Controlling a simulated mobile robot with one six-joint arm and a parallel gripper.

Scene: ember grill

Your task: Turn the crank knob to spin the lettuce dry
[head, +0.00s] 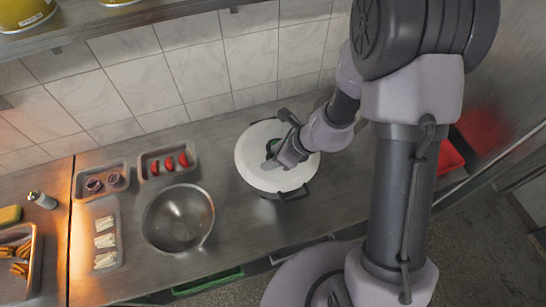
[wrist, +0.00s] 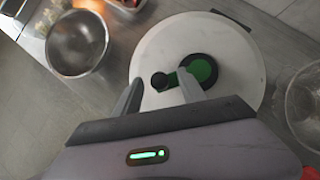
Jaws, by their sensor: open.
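The salad spinner (head: 248,160) is a round pot with a white lid and dark side handles on the steel counter. In the wrist view its white lid (wrist: 150,60) carries a green and black crank (wrist: 203,70) with a dark knob (wrist: 160,81) at the crank's left end. My gripper (wrist: 160,92) is open, with its two grey fingers over the lid on either side of the knob. I cannot tell whether they touch it. In the head view my gripper (head: 272,165) covers most of the crank. The lettuce is not visible.
A steel bowl (head: 178,219) stands left of the spinner. Trays with red pieces (head: 168,162), onions (head: 103,182) and white strips (head: 106,234) lie further left. A clear bowl (wrist: 305,105) stands on the spinner's other side. A tiled wall and shelf (head: 130,20) bound the back.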

